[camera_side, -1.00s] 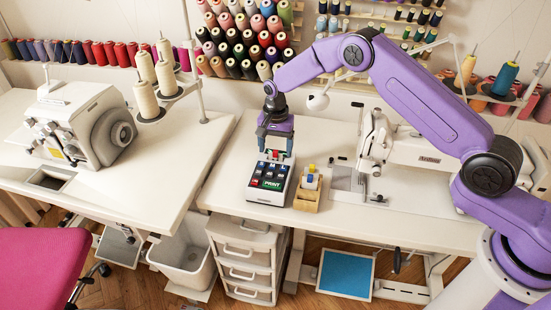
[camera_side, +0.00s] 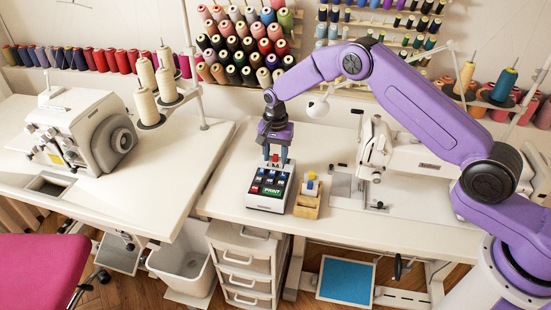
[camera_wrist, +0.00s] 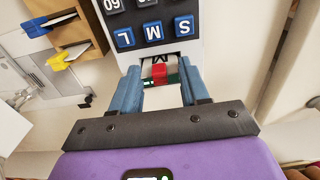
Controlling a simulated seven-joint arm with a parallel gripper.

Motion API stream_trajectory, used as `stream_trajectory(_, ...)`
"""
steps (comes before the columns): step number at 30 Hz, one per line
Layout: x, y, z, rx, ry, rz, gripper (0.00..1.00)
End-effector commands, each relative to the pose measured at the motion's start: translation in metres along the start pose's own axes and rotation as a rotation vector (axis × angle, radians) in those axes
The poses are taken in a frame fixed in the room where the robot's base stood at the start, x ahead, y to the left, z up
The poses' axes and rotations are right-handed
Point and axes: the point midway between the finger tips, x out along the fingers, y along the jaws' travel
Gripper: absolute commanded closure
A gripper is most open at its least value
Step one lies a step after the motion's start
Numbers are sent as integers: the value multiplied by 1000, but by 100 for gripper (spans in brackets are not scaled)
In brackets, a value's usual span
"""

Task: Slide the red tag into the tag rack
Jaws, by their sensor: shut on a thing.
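The red tag (camera_wrist: 160,72) shows as a small red piece at the back end of the keypad printer, with a white part marked M beside it in the wrist view. My gripper (camera_wrist: 160,84) has its two blue fingers shut on the red piece. In the side view the gripper (camera_side: 276,160) points down at the printer's back edge, with the red tag (camera_side: 277,158) between the fingers. Whether the tag is still in the printer's slot I cannot tell. The wooden tag rack (camera_side: 307,208) stands just right of the printer, holding a yellow and a blue tag.
The keypad printer (camera_side: 267,204) has several lettered keys and a green PRINT key. A white sewing machine (camera_side: 430,165) stands right of the rack. An overlock machine (camera_side: 85,130) is on the left table. Bare table lies left of the printer.

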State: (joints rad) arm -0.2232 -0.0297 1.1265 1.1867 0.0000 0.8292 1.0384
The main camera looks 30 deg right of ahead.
Motion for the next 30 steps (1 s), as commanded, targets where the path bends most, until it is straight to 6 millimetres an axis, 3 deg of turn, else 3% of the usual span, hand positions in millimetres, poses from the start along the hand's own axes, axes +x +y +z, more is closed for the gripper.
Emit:
stream_trajectory(9,-59,-1,0,0,2,-3,83)
stream_trajectory(17,-93,-1,0,-1,2,-3,83)
stream_trajectory(25,-144,-1,0,0,3,-5,83)
stream_trajectory(30,-143,10,13,-1,0,0,83)
